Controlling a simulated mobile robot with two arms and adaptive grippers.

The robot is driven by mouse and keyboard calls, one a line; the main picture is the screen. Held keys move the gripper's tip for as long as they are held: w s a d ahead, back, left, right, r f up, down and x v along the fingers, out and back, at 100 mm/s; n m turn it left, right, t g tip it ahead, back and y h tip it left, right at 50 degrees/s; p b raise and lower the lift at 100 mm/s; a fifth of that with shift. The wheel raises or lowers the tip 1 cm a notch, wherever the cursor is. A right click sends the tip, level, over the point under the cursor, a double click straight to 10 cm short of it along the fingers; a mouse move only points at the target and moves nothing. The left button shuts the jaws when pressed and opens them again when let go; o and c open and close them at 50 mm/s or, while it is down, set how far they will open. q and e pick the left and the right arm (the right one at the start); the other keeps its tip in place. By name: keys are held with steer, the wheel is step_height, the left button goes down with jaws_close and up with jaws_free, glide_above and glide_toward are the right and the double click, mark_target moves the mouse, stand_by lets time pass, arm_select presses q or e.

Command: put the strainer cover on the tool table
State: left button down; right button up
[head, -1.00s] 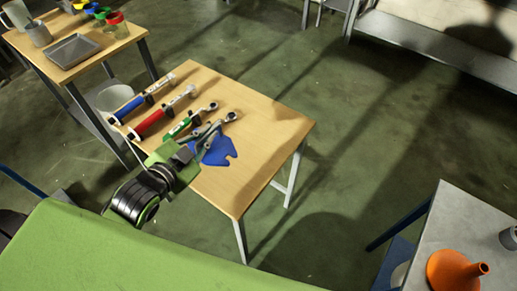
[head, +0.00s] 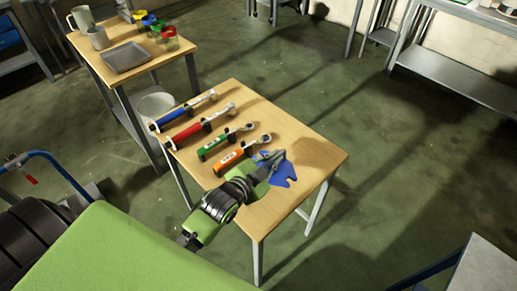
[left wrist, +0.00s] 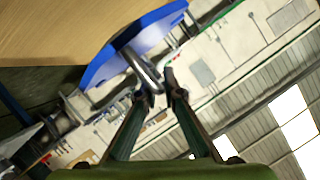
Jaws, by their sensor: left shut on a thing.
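The strainer cover (head: 284,173) is a flat blue piece with a jagged outline. My left gripper (head: 270,160) is shut on it, over the right part of the tool table (head: 255,215). I cannot tell whether the cover touches the table. My right gripper is not in view.
A blue-handled tool (head: 180,113), a red one (head: 198,128), a green ratchet (head: 222,142) and an orange ratchet (head: 240,153) lie in holders left of the cover. A second table (head: 150,70) with a grey tray (head: 126,57) stands behind left. The tool table's front is clear.

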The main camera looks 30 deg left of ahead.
mark_target(279, 168)
arm_select(q)
steer(key=shift+w+d+f, duration=0.7)
steer(key=shift+d+f, duration=0.15)
steer(key=shift+f, duration=0.05)
step_height(279, 168, down, 3)
steer(key=shift+f, duration=0.15)
steer(key=c, duration=2.5)
jaws_free()
steer(key=shift+s+f, duration=0.1)
steer(key=shift+f, duration=0.2)
steer(key=o, duration=0.3)
steer(key=shift+r, duration=0.15)
